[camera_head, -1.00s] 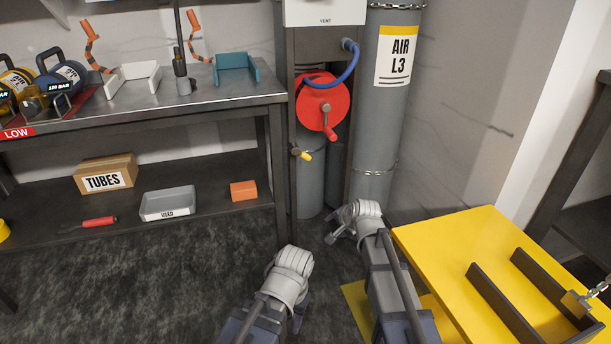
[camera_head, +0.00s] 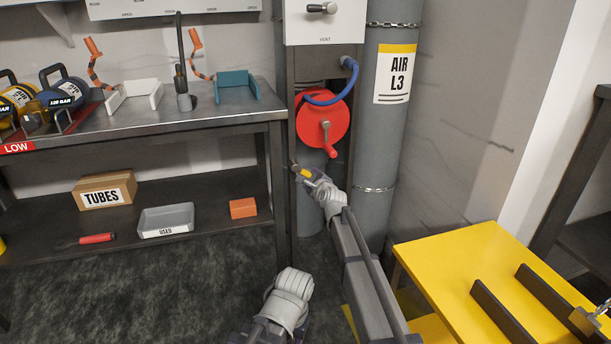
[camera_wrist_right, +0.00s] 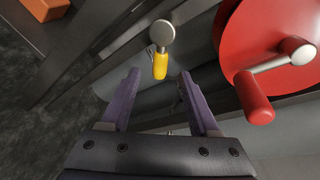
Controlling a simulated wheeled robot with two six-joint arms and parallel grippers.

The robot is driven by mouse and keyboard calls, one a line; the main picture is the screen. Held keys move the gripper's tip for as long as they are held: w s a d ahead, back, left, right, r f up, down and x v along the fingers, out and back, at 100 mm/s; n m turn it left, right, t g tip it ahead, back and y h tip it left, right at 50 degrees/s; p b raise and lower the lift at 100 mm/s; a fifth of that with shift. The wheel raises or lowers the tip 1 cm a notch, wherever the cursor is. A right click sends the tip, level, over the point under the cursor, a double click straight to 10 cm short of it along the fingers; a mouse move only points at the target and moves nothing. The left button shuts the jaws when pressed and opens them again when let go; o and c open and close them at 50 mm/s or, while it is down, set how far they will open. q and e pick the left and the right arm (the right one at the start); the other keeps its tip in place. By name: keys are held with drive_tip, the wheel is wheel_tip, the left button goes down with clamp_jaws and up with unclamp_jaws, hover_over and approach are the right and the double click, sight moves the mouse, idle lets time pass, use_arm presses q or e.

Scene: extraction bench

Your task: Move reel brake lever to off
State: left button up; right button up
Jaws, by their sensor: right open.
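The reel brake lever is a short yellow handle (camera_head: 305,174) on a dark post, below and left of the red hose reel (camera_head: 312,118). In the right wrist view the yellow handle (camera_wrist_right: 160,66) hangs from a round grey pivot (camera_wrist_right: 161,32). My right gripper (camera_wrist_right: 159,82) is open, with its two purple fingers apart on either side of the handle's lower end; I cannot tell whether they touch it. In the head view my right gripper (camera_head: 308,177) partly covers the lever. My left gripper (camera_head: 290,300) is low in the head view, its fingers mostly hidden.
The reel's red crank knob (camera_wrist_right: 254,98) is close to the right finger. A blue hose (camera_head: 340,90) curves above the reel. A grey air cylinder (camera_head: 378,140) stands right of it. The workbench (camera_head: 200,118) is left, a yellow table (camera_head: 455,260) right.

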sight(307, 174)
drive_tip(key=b+x, duration=0.1)
drive_tip(key=x, duration=0.5)
drive_tip(key=shift+w, duration=0.1)
clamp_jaws()
idle(0.3)
idle(0.9)
